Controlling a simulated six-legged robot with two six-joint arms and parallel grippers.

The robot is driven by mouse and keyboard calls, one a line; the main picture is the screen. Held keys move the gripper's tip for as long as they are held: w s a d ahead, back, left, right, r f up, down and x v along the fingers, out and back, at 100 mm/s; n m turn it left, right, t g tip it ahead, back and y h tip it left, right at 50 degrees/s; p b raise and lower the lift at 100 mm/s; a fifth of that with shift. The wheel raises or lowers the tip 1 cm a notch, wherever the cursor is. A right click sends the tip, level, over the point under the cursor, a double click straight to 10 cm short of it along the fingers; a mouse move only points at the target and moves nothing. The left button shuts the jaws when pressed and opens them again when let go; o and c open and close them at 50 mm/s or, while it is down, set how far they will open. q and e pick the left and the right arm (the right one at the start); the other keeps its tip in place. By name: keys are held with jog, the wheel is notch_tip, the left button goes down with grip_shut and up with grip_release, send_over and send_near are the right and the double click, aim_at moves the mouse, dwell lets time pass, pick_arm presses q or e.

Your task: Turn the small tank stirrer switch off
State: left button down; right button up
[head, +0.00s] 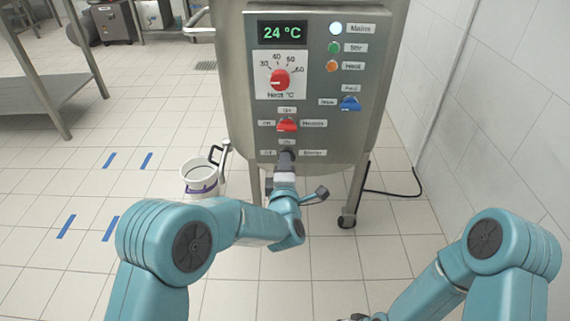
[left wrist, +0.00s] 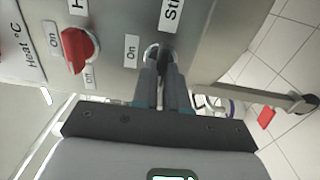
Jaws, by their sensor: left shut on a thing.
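The small tank is a steel vessel with a grey control panel (head: 309,95) on its front. The stirrer switch sits lowest on the panel, below the red heater switch (head: 287,125). My left gripper (head: 287,158) is at the stirrer switch and covers most of it. In the left wrist view its fingers (left wrist: 161,65) are shut on the switch, against the panel, beside the "On" and "Stir" labels. The switch's exact angle is hidden by the fingers. The lamp marked Stir (head: 334,47) shows green.
The red heat dial (head: 281,79), a blue switch (head: 350,103) and a 24 °C display (head: 283,33) are on the same panel. A white bucket (head: 200,178) stands left of the tank. A wall is at the right.

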pick_arm(q)
jog(key=c, duration=1.2)
grip_release()
jog(key=shift+o, duration=0.2)
jog(key=s, duration=1.6)
jog(key=shift+s, duration=0.15)
jog(key=shift+r, duration=0.1)
